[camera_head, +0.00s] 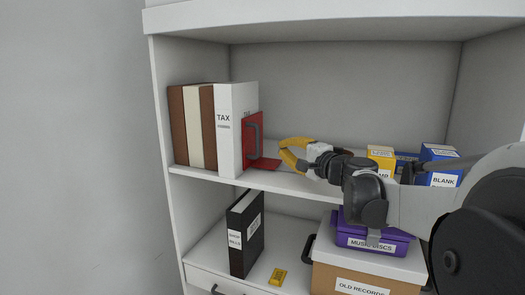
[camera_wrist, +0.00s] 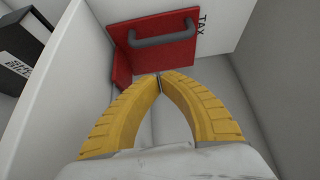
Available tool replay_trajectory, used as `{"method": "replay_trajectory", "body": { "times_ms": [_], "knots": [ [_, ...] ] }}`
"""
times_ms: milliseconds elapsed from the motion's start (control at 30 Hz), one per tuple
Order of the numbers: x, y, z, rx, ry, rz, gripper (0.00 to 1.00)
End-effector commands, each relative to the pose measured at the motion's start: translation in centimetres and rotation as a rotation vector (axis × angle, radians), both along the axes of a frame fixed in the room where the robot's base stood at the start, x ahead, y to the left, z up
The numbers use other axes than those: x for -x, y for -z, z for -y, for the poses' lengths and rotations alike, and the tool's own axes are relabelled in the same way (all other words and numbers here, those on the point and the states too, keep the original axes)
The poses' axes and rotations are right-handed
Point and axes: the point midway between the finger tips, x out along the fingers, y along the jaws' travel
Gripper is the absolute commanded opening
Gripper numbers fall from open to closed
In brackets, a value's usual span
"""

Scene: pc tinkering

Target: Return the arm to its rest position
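My gripper (camera_head: 284,156) is at the upper shelf, just right of a red bookend (camera_head: 254,140) with a grey handle. In the wrist view the two yellow fingers (camera_wrist: 159,78) meet at their tips with nothing between them. The red bookend (camera_wrist: 170,52) is just beyond the fingertips there, and its handle faces me. I cannot tell whether the tips touch its base. My arm reaches in from the right of the head view. The bookend stands against a white TAX binder (camera_head: 230,130).
Brown and cream books (camera_head: 192,125) stand left of the binder. Yellow (camera_head: 381,157) and blue (camera_head: 440,153) boxes stand behind my arm. Below are a black binder (camera_head: 245,233), a yellow item (camera_head: 278,277), a purple MUSIC DISCS box (camera_head: 350,240) and an OLD RECORDS box (camera_head: 325,277). A shelf board is overhead.

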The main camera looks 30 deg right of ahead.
Motion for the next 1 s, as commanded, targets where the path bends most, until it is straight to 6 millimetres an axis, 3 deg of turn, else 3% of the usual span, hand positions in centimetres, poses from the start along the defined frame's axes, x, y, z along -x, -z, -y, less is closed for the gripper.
{"method": "replay_trajectory", "body": {
  "times_ms": [100, 300, 533, 633, 733, 833, 1000],
  "knots": [
    [3.2, 0.3, 0.4, 0.0, 0.007, 0.0, 0.0],
    [7.0, 0.2, 0.7, 0.0, 0.004, 0.0, 0.0],
    [8.5, 0.1, 0.7, 0.001, 0.002, 0.0, 0.0],
    [8.5, 0.5, -0.3, 0.017, -0.014, -0.018, 0.0],
    [8.4, 2.3, -3.8, 0.082, -0.068, -0.081, 0.0],
    [9.1, 5.8, -9.8, 0.215, -0.169, -0.194, 0.0],
    [13.9, 14.1, -20.1, 0.57, -0.388, -0.416, 0.0]
  ]
}}
